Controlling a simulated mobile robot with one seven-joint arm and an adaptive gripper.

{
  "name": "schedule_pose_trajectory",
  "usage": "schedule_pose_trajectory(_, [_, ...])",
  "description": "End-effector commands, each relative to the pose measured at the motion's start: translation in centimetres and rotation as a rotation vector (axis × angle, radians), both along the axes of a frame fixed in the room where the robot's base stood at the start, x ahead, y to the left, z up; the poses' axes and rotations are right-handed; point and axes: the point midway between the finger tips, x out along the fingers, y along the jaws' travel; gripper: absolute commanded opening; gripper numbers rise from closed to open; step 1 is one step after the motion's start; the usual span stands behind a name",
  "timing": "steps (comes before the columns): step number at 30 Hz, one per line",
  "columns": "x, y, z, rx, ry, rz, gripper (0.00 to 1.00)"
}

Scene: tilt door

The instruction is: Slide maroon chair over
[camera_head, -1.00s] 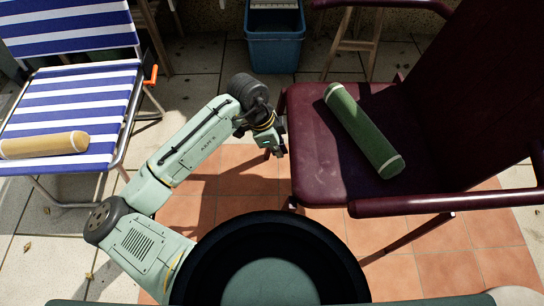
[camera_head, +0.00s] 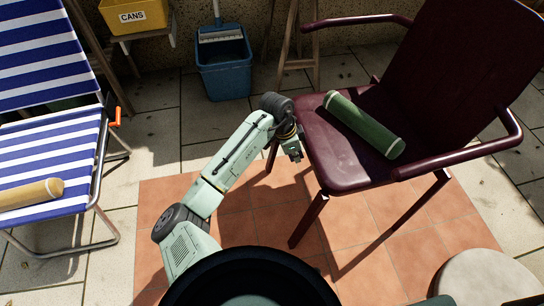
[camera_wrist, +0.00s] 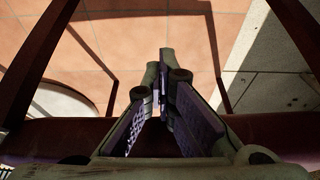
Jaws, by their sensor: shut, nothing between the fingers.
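The maroon chair (camera_head: 345,158) stands at the right in the head view, with a green roll (camera_head: 364,124) lying across its seat. Its two armrests and front legs show. My gripper (camera_head: 297,157) is at the left edge of the seat, shut and empty; I cannot tell whether it touches the chair. In the wrist view my gripper's fingers (camera_wrist: 161,92) are together, with the chair's dark red edge (camera_wrist: 270,128) behind them and chair legs at both sides.
A blue-striped chair (camera_head: 50,150) with a tan roll (camera_head: 30,194) stands at the left. A blue bucket (camera_head: 224,70) and a yellow CANS bin (camera_head: 135,15) are at the back. A round pale stool (camera_head: 485,278) is at lower right. Terracotta tiles (camera_head: 250,225) are clear in front.

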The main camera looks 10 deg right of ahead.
Motion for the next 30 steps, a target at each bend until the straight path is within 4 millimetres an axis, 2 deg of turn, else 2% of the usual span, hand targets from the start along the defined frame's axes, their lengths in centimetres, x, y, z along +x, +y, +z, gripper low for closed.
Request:
schedule_pose_trajectory(1, [-0.3, -1.8, 0.3, -0.005, 0.005, -0.009, 0.00])
schedule_pose_trajectory(6, [-0.3, -6.0, 0.3, -0.004, 0.003, -0.007, 0.00])
schedule_pose_trajectory(12, [-0.3, -10.4, 0.1, -0.002, 0.003, -0.007, 0.00])
schedule_pose_trajectory(15, [-0.2, -12.0, 0.1, -0.002, 0.002, -0.006, 0.00])
schedule_pose_trajectory(20, [-0.2, -13.3, -0.1, -0.002, 0.001, -0.003, 0.00])
schedule_pose_trajectory(30, [-0.1, -13.3, 0.0, -0.002, -0.001, -0.002, 0.00])
